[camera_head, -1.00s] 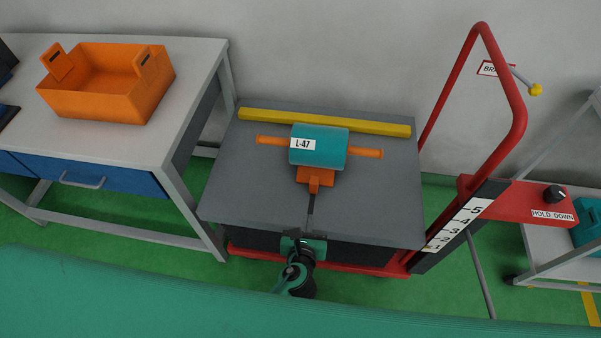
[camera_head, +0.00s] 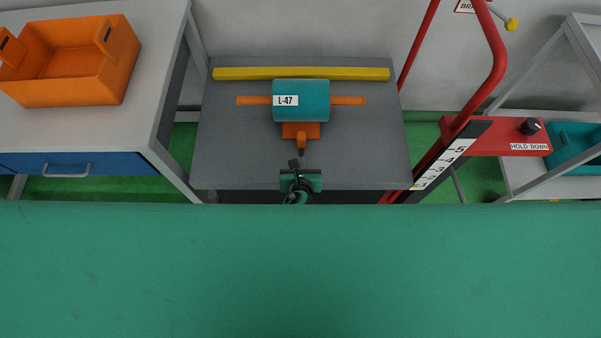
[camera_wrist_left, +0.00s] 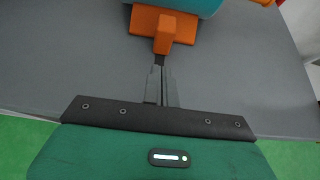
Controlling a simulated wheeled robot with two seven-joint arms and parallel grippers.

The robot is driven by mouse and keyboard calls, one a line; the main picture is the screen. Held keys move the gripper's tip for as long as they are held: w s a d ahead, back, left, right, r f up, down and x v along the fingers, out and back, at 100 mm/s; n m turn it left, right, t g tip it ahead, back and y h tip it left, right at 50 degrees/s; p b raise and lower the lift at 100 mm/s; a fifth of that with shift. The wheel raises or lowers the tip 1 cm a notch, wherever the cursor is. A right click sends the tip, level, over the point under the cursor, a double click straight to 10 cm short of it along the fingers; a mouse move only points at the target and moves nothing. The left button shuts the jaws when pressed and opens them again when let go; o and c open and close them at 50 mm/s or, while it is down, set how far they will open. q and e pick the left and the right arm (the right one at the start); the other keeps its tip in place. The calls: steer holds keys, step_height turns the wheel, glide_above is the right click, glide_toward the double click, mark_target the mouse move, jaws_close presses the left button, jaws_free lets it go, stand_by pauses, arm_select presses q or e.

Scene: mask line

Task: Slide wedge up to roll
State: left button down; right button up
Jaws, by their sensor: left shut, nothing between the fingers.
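The teal roll (camera_head: 314,100), labelled L-47 with orange bars at both ends, lies on the grey tabletop of a cart. The orange wedge (camera_head: 312,131) sits at the roll's near side, its block-like grip pointing toward me; no clear gap shows between wedge and roll. My left gripper (camera_head: 301,160) is shut and empty, its fingertips just behind the wedge's grip. In the left wrist view the closed fingertips (camera_wrist_left: 159,62) are at the near end of the orange wedge (camera_wrist_left: 167,26); I cannot tell whether they touch. The right gripper is not in view.
A yellow bar (camera_head: 300,74) runs along the tabletop's far edge, behind the roll. A red cart handle and a red HOLD DOWN panel (camera_head: 490,139) are at right. A table with an orange bin (camera_head: 70,75) stands at left. The grey top (camera_head: 235,150) is clear around the wedge.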

mark_target(301, 144)
arm_select(q)
steer(key=shift+w+f, duration=0.15)
steer(key=shift+w, duration=1.05)
steer(key=shift+w+f, duration=0.1)
steer(key=shift+w, duration=1.05)
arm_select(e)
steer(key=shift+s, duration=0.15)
